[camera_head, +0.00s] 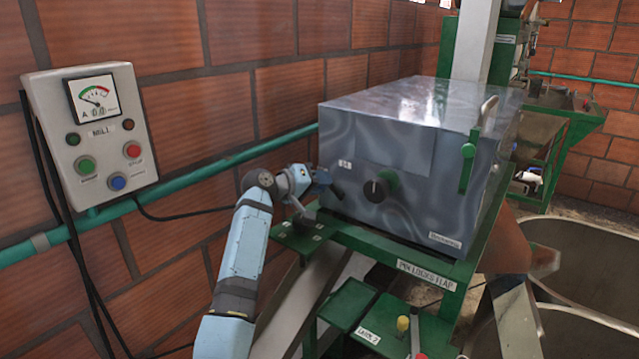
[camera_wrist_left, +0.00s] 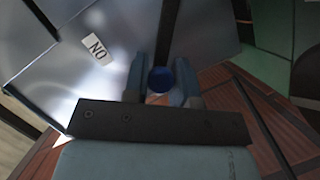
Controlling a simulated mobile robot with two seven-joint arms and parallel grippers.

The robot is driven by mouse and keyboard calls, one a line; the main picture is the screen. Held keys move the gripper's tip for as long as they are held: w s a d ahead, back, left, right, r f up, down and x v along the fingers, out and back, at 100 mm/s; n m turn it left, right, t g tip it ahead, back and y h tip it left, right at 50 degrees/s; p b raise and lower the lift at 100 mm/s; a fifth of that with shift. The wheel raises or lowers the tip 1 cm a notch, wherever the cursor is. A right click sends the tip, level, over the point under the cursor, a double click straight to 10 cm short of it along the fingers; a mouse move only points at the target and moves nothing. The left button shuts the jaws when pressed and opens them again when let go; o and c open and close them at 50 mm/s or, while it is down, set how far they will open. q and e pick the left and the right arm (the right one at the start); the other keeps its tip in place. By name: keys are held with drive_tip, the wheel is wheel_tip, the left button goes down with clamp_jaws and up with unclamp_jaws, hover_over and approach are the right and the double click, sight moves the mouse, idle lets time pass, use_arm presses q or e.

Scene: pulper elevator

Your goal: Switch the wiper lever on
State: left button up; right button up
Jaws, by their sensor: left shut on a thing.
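My left gripper (camera_head: 322,181) is at the left front corner of the grey metal box (camera_head: 420,200). In the left wrist view, the gripper's two fingers (camera_wrist_left: 160,82) are closed around a lever with a round blue knob (camera_wrist_left: 160,79). A dark bar (camera_wrist_left: 168,35) runs up from the knob in that picture. A small white label (camera_wrist_left: 95,47) on the metal face beside it reads ON, upside down. In the head view the label (camera_head: 345,164) is small, and the knob is hidden by the gripper. My right gripper is not in view.
A round black and green knob (camera_head: 382,185) sits on the box front, and a green handle (camera_head: 469,165) on its right side. A control panel marked MILL (camera_head: 93,135) hangs on the brick wall. A green pipe (camera_head: 190,196) runs along the wall behind my left arm.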

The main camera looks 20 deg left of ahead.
use_arm(q)
drive_tip(key=shift+s+d+r+m+y+p, duration=0.1)
drive_tip(key=shift+d+r+m+y+p, duration=0.15)
drive_tip(key=shift+r+m+y+p, duration=0.35)
drive_tip(key=shift+s+d+r+m+y+p, duration=0.15)
drive_tip(key=shift+d+m+p, duration=0.15)
drive_tip(key=shift+m, duration=0.25)
drive_tip(key=shift+s+d+r+m+y+p, duration=0.1)
drive_tip(key=shift+d+r+m+y+p, duration=0.15)
drive_tip(key=shift+m, duration=0.3)
drive_tip(key=d+m+y+p, duration=0.1)
drive_tip(key=m+p, duration=0.1)
drive_tip(key=shift+s+d+r+m+y+p, duration=0.2)
drive_tip(key=shift+s+d+m+y+p, duration=0.1)
drive_tip(key=shift+d+y+p, duration=0.1)
drive_tip(key=shift+s+d+m+y+p, duration=0.1)
drive_tip(key=shift+d+m+y+p, duration=0.3)
drive_tip(key=shift+m+p, duration=0.1)
drive_tip(key=shift+d+f+t, duration=0.1)
drive_tip(key=shift+t, duration=0.2)
drive_tip(key=shift+m, duration=0.3)
drive_tip(key=o, duration=0.9)
